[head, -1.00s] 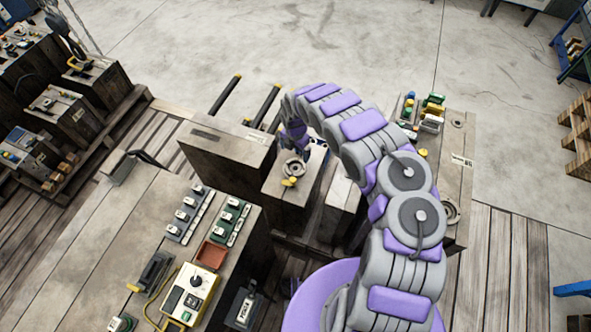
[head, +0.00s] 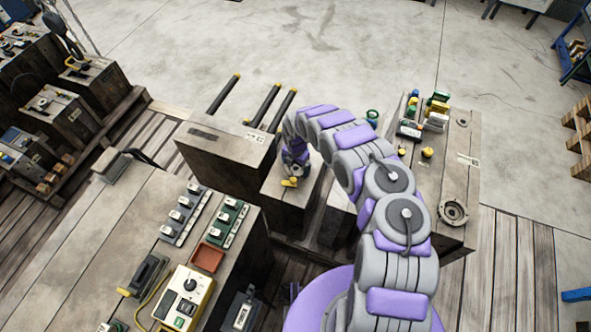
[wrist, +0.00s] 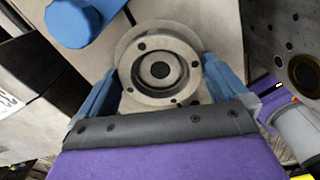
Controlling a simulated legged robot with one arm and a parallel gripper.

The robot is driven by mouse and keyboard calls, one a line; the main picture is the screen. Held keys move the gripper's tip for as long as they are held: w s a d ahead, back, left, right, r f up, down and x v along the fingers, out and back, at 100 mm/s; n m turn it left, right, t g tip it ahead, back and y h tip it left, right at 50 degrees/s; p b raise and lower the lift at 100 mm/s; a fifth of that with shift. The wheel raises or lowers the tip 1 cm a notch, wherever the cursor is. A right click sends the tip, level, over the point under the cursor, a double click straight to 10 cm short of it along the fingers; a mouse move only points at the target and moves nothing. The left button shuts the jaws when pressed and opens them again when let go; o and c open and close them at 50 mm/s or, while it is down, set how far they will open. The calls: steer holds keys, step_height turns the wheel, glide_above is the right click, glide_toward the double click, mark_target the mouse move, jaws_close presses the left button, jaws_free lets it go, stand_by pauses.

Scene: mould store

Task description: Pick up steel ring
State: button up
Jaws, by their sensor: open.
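The steel ring (wrist: 160,70) is a grey, round, flanged piece with a dark centre hole and small holes around its face. In the wrist view it lies between the two blue fingers of my gripper (wrist: 163,84). The fingers stand apart, one on each side of the ring; I cannot tell whether they touch it. In the head view my gripper (head: 295,170) points down over the wooden block (head: 285,208), and the ring there is mostly hidden behind it. A similar round metal piece (head: 453,212) lies on the right block.
A yellow piece (head: 290,182) sits close to my gripper. A taller block (head: 225,158) stands to the left. A blue rounded object (wrist: 72,22) shows near the ring. Boxes with switches (head: 185,213) stand on the front left block. Open floor (head: 330,55) lies beyond.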

steer(key=shift+r, duration=0.1)
steer(key=c, duration=1.2)
steer(key=shift+o, duration=0.2)
step_height(320, 180, up, 10)
steer(key=p, duration=0.3)
steer(key=shift+p, duration=0.35)
